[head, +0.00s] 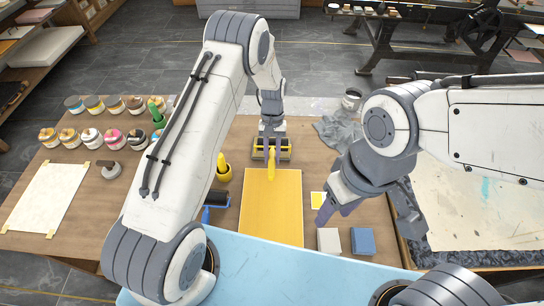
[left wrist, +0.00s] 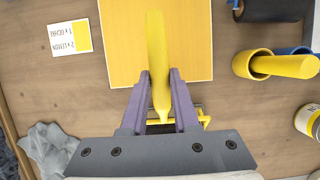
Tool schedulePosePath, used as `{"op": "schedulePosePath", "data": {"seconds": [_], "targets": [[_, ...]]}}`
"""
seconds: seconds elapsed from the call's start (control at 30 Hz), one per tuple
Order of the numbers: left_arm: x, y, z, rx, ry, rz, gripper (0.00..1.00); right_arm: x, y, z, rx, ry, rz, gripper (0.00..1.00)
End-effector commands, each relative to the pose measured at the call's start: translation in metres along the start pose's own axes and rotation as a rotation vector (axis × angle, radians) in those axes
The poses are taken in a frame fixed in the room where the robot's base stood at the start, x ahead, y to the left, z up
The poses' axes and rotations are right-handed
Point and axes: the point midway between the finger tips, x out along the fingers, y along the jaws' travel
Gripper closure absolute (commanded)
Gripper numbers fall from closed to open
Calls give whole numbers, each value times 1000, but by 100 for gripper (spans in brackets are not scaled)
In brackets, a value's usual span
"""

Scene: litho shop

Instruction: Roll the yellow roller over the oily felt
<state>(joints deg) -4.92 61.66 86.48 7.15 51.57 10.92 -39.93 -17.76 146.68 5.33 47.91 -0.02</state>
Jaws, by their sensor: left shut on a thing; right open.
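My left gripper (head: 270,134) is shut on the yellow handle of a roller (head: 271,165). In the left wrist view the purple fingers (left wrist: 159,75) close on both sides of the roller handle (left wrist: 156,45). The roller's yellow frame and dark roll (left wrist: 190,121) are partly hidden behind the fingers. A flat yellow-orange slab (head: 271,215), apparently the felt, lies on the table; it also shows in the left wrist view (left wrist: 122,50). The roller head is at its far edge; I cannot tell whether it touches. My right gripper (head: 335,212) is open and empty, right of the slab.
A yellow cup with a yellow handle (head: 224,173) and a blue-framed roller (head: 214,207) stand left of the slab. White (head: 328,240) and blue (head: 363,241) blocks and a card (left wrist: 69,37) are on its right. Several paint pots (head: 91,137) and a grey cloth (head: 343,128) lie farther out.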

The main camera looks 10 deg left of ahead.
Motion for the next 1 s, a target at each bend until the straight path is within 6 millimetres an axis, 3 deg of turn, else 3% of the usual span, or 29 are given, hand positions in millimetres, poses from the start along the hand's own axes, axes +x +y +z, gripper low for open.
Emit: {"op": "schedulePosePath", "data": {"seconds": [0.23,0.6,1.0], "targets": [[1,0,-4,0,2,1,100,4,0,0,0,0,0,50],[-18,0,-61,0,3,1,100,39,3,2,0,0,0,50],[-23,0,-62,0,1,0,100,38,3,2,0,0,0,50]]}}
